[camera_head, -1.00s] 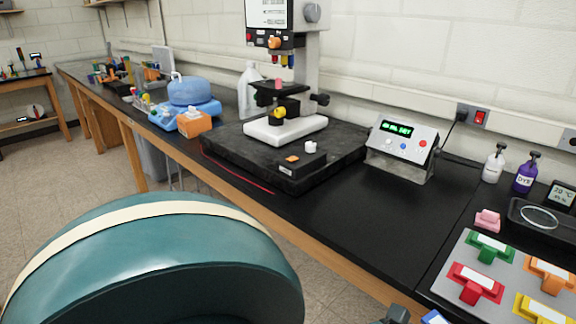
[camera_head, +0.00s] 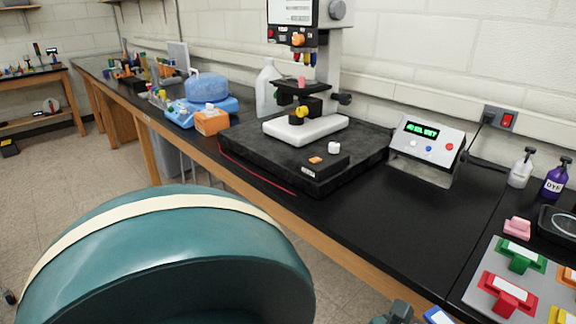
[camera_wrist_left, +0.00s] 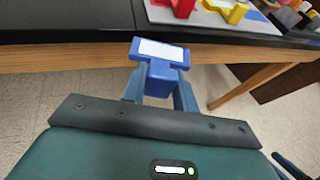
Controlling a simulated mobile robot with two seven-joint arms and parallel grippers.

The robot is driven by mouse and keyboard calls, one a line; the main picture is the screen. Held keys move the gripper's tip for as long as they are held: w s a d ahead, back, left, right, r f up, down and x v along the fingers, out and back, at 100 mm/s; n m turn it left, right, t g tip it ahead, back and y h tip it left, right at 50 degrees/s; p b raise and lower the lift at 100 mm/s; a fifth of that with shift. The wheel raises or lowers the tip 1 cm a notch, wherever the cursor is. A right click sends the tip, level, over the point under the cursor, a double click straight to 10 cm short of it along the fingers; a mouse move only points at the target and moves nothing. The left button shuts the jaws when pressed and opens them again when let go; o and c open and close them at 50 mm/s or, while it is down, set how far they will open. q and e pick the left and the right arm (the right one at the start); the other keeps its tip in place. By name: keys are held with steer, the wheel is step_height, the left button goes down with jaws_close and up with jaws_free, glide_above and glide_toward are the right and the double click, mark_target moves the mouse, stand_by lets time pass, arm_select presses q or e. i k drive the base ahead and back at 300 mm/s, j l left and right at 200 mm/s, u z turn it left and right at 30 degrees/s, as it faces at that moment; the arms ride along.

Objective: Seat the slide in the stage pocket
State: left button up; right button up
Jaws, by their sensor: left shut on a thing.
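The slide is a blue piece with a white label on top (camera_wrist_left: 160,50). My left gripper (camera_wrist_left: 160,88) is shut on its blue stem in the left wrist view, holding it in the air off the front edge of the bench. In the head view only a bit of the blue slide (camera_head: 438,316) shows at the bottom edge, beside part of my left gripper (camera_head: 400,312). The microscope stage (camera_head: 314,87) is a dark plate at the upper middle, far from the gripper, with a pink knob on it. The pocket cannot be made out. My right gripper is not in view.
A black slab (camera_head: 275,160) carries the microscope's white base (camera_head: 305,130). A control box (camera_head: 427,142) stands right of it. A grey tray (camera_head: 515,285) holds coloured handled pieces. The bench top (camera_head: 400,220) between is clear.

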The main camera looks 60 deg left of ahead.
mark_target(292, 84)
steer(key=k+j, duration=0.15)
steer(key=j, duration=0.2)
steer(key=k+j, duration=0.1)
steer(key=j, duration=0.3)
steer(key=k+j, duration=0.15)
steer(key=j, duration=0.2)
steer(key=k+j, duration=0.1)
steer(key=j, duration=0.25)
steer(key=k+j, duration=0.15)
steer(key=j, duration=0.25)
steer(key=k+j, duration=0.1)
steer(key=j, duration=0.25)
steer(key=k+j, duration=0.15)
steer(key=j, duration=0.2)
